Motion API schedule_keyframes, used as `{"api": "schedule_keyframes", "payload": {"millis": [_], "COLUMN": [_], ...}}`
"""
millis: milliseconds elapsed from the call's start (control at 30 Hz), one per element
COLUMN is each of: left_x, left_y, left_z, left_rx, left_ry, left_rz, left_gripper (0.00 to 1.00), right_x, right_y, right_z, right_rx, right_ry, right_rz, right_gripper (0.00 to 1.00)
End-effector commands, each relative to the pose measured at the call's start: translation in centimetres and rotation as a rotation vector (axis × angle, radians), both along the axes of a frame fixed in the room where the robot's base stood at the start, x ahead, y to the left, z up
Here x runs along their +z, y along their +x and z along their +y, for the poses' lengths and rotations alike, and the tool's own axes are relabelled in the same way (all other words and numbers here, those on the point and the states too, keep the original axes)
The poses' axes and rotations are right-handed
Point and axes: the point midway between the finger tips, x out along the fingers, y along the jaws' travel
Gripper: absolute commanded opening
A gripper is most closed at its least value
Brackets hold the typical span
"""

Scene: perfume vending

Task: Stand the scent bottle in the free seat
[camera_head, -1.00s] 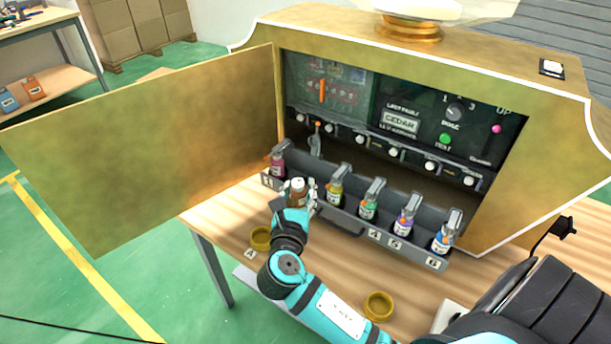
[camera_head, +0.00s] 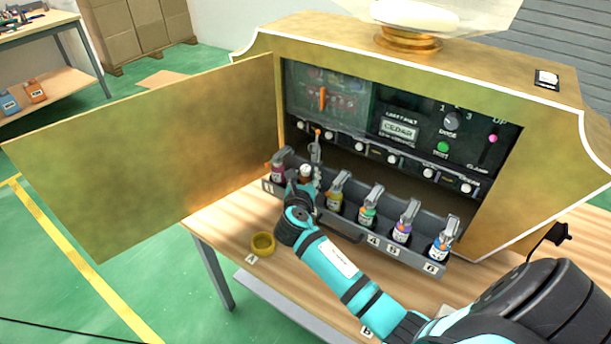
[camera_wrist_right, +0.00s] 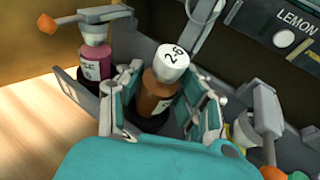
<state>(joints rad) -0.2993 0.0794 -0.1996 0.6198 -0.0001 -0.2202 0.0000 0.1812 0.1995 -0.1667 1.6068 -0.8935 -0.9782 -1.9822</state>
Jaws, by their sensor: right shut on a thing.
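The scent bottle is brown with a white cap marked 26 (camera_wrist_right: 174,62); in the head view only its top (camera_head: 306,172) shows. My right gripper (camera_head: 303,186) is shut on it, with one finger on each side of the bottle in the wrist view (camera_wrist_right: 165,92). The bottle is at the second seat of the grey tray (camera_head: 415,259), between a pink bottle (camera_head: 278,172) and a yellow bottle (camera_head: 335,199). It looks slightly tilted in the wrist view. Whether its base touches the seat floor is hidden. My left gripper is not in view.
A raised lever (camera_head: 316,146) stands behind the bottle. Green (camera_head: 367,215), purple (camera_head: 402,230) and blue (camera_head: 438,247) bottles fill seats to the right, with levers over them. The open gold door (camera_head: 150,155) is at left.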

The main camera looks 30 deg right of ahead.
Motion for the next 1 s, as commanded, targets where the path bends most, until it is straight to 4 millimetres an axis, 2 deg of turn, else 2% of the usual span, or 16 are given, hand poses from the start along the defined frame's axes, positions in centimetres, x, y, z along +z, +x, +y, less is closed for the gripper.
{"api": "schedule_keyframes", "payload": {"millis": [33, 133, 200, 267, 667, 700, 867, 1000], "left_x": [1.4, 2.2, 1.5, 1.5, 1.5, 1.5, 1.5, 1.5], "left_y": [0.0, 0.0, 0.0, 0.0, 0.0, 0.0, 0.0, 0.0], "left_z": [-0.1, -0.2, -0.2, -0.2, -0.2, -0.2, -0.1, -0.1], "left_rx": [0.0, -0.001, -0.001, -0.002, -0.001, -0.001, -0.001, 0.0], "left_ry": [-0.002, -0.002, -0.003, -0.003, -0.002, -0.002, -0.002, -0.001], "left_rz": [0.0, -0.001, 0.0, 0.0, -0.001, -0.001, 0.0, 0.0], "left_gripper": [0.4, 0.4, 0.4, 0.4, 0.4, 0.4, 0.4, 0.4], "right_x": [0.9, 0.7, -1.2, -1.6, -1.9, -2.0, -2.0, -2.0], "right_y": [0.3, 0.6, 0.5, 0.5, 0.5, 0.5, 0.5, 0.5], "right_z": [-0.2, -0.5, -0.4, -0.4, -0.4, -0.4, -0.4, -0.4], "right_rx": [0.0, 0.0, 0.002, 0.002, 0.002, 0.002, 0.002, 0.002], "right_ry": [0.034, 0.089, 0.09, 0.09, 0.086, 0.086, 0.087, 0.087], "right_rz": [0.035, 0.101, 0.114, 0.11, 0.107, 0.108, 0.106, 0.106], "right_gripper": [0.02, 0.02, 0.02, 0.02, 0.02, 0.38, 0.59, 0.6]}}
